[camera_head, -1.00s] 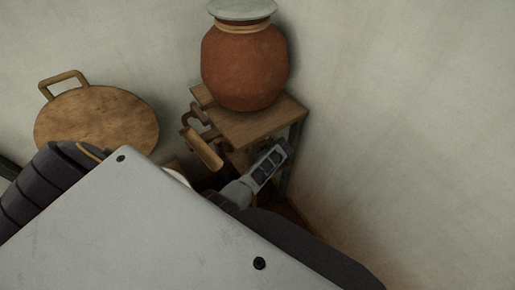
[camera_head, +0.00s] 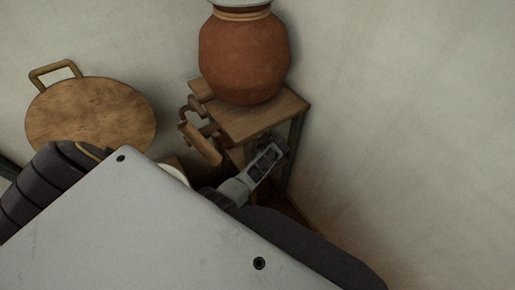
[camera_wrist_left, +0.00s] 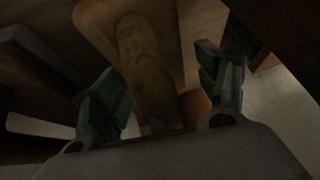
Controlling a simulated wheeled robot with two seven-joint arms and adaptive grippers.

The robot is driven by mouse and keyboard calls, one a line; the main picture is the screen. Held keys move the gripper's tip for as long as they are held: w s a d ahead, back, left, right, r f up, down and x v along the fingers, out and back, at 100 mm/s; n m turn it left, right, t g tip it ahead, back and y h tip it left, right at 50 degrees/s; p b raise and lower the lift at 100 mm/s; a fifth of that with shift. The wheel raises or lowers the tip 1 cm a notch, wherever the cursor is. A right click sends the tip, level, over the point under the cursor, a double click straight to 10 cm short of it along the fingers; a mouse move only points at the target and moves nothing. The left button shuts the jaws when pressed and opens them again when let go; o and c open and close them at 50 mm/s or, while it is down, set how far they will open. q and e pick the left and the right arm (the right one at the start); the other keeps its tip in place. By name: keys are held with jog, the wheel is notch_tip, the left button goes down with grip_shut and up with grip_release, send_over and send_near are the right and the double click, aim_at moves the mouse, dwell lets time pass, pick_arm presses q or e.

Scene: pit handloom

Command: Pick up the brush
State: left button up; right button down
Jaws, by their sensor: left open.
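No brush can be clearly made out in the head view. My left gripper (camera_head: 265,162) shows there as a grey slotted finger link beside the small wooden stand (camera_head: 262,121), below its top. In the dark left wrist view my left gripper (camera_wrist_left: 168,95) is open, with green pads on both fingers. A rounded, tan, handle-like piece (camera_wrist_left: 143,62) runs between the fingers; I cannot tell whether it is the brush or whether the pads touch it. My right gripper is not in view.
A red clay pot (camera_head: 243,58) stands on the stand. A wooden bar on a bracket (camera_head: 201,144) juts from the stand's left side. A round wooden board with a handle (camera_head: 90,116) leans on the left wall. Walls close the corner behind.

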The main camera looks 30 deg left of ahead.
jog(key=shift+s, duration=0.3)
pick_arm(q)
jog(key=shift+c, duration=0.4)
jog(key=shift+c, duration=1.2)
jog(key=c, duration=0.8)
jog(key=shift+c, duration=0.2)
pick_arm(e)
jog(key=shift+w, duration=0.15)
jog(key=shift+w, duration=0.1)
pick_arm(q)
jog(key=shift+r, duration=0.15)
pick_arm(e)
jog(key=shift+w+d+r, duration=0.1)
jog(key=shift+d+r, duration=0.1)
